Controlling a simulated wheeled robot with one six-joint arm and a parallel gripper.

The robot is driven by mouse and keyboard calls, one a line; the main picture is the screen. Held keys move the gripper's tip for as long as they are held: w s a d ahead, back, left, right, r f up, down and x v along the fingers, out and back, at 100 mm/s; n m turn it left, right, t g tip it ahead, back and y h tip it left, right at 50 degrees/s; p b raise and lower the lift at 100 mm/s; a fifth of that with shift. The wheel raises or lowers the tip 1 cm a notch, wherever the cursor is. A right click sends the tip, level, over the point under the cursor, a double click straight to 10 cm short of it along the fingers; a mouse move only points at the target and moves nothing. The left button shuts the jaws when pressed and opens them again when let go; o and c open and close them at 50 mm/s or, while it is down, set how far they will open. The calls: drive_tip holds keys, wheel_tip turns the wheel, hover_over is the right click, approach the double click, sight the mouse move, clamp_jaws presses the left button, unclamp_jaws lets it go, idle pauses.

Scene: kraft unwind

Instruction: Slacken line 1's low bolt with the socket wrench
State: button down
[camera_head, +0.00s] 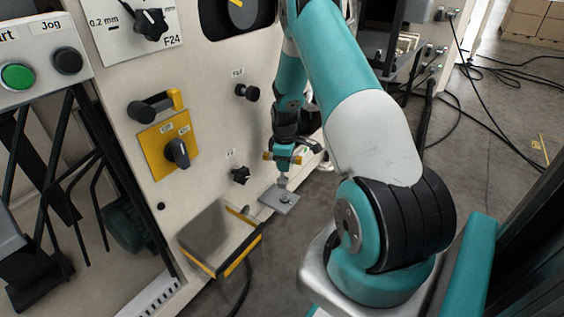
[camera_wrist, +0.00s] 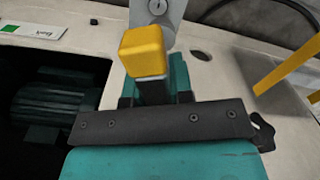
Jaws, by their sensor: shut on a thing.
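My gripper (camera_head: 284,160) points down beside the lower part of the machine panel and is shut on the socket wrench (camera_head: 268,156). The wrench has yellow ends, and one yellow end (camera_wrist: 145,52) shows large in front of the teal fingers in the wrist view. A pale grey socket-like piece (camera_head: 282,181) hangs below the gripper. Just under it a grey plate (camera_head: 272,197) juts from the panel, with a small bolt (camera_head: 286,199) on top. The socket looks close above the bolt; I cannot tell whether they touch. In the wrist view, part of the grey plate (camera_wrist: 168,12) shows behind the yellow end.
A grey box with yellow-black edges (camera_head: 220,240) juts out left of the plate. Black knobs (camera_head: 241,175) and a yellow-plated switch (camera_head: 176,152) stick out of the panel. Cables (camera_head: 470,100) lie on the floor at right. Floor right of the plate is open.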

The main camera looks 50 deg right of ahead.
sight(287, 180)
drive_tip(key=shift+s+d+f+b, duration=0.1)
drive_tip(key=shift+d+f+b, duration=0.05)
drive_tip(key=shift+f+b, duration=0.3)
drive_tip(key=shift+s+d+f+b, duration=0.1)
drive_tip(key=shift+d+f+b, duration=0.05)
drive_tip(key=shift+f+b, duration=2.05)
drive_tip(key=shift+b, duration=0.05)
drive_tip(key=shift+r, duration=0.2)
drive_tip(key=shift+s+f+p, duration=0.1)
drive_tip(key=shift+f+p, duration=0.1)
drive_tip(key=shift+p, duration=0.2)
drive_tip(key=shift+f+p, duration=0.5)
drive_tip(key=shift+f, duration=0.15)
